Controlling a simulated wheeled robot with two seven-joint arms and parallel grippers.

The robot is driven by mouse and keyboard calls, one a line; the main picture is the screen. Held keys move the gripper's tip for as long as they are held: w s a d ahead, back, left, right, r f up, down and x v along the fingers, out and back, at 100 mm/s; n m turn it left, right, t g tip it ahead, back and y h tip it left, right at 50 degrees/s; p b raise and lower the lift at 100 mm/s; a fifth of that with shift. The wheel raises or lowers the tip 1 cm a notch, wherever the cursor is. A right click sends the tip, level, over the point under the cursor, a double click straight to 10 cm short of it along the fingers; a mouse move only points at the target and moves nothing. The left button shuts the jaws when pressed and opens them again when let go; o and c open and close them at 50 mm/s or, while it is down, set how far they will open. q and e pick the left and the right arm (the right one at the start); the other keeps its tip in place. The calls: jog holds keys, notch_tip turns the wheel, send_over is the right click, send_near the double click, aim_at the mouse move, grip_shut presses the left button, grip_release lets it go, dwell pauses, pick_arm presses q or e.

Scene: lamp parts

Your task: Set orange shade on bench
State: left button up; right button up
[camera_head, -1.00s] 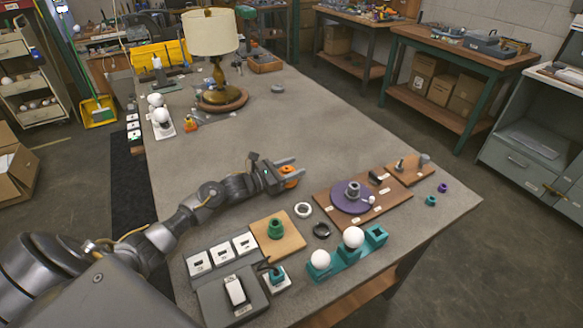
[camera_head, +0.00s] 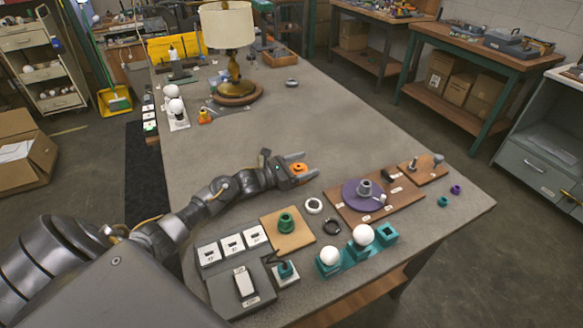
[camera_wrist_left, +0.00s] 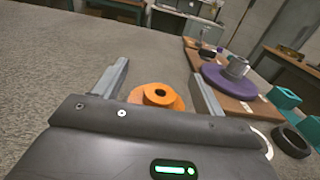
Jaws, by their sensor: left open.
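The orange shade (camera_head: 299,169) stands on the grey bench (camera_head: 330,136), small and round with a dark hole in its top. My left gripper (camera_head: 307,166) is low over the bench with its fingers apart, one on each side of the shade. In the left wrist view the shade (camera_wrist_left: 158,96) sits between the two fingers (camera_wrist_left: 160,88), with gaps to both, and its lower part is hidden by the gripper body. My right gripper is not in view.
A wooden board with a purple disc (camera_head: 364,193) lies to the right. A white ring (camera_head: 314,206), a black ring (camera_head: 332,226) and a teal holder with white bulbs (camera_head: 357,253) are nearer. A lamp (camera_head: 230,50) stands at the back. The bench middle is clear.

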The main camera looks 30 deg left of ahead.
pick_arm(q)
jog(key=b+v, duration=0.2)
jog(key=v, duration=0.9)
jog(key=shift+f, duration=0.15)
jog(key=shift+s+a, duration=0.25)
jog(key=shift+s, duration=0.1)
jog(key=shift+r, duration=0.2)
